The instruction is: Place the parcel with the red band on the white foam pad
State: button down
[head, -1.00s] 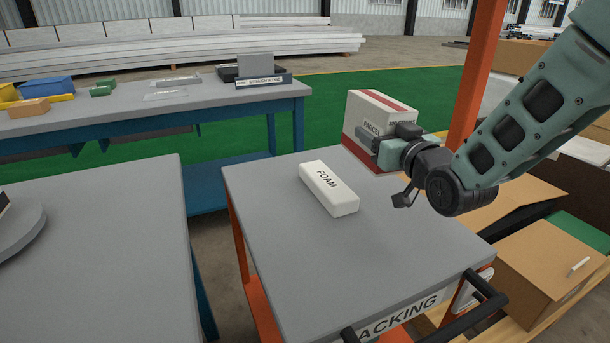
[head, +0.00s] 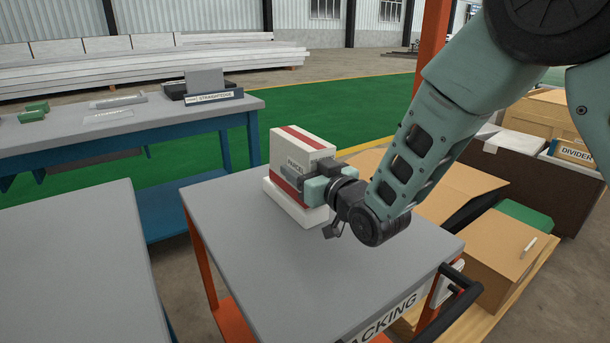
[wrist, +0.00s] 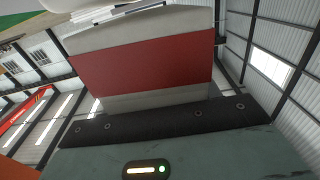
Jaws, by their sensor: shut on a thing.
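The parcel (head: 306,142) is a white box with a red band, upright in my gripper (head: 302,184). My gripper is shut on it from the near right side. The white foam pad (head: 297,207) lies on the grey packing table (head: 310,275), directly below the parcel. The parcel covers most of the pad, and its lower edge looks at or just above the pad's top; I cannot tell whether they touch. In the wrist view the parcel's red band (wrist: 145,55) fills the middle, close to my gripper.
A blue-legged workbench (head: 130,125) with small parts and a sign stands behind. Another grey table (head: 75,250) is at the left, across a gap. The front of the packing table is bare.

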jog(key=shift+f, duration=0.45)
jog(key=shift+c, duration=2)
grip_release()
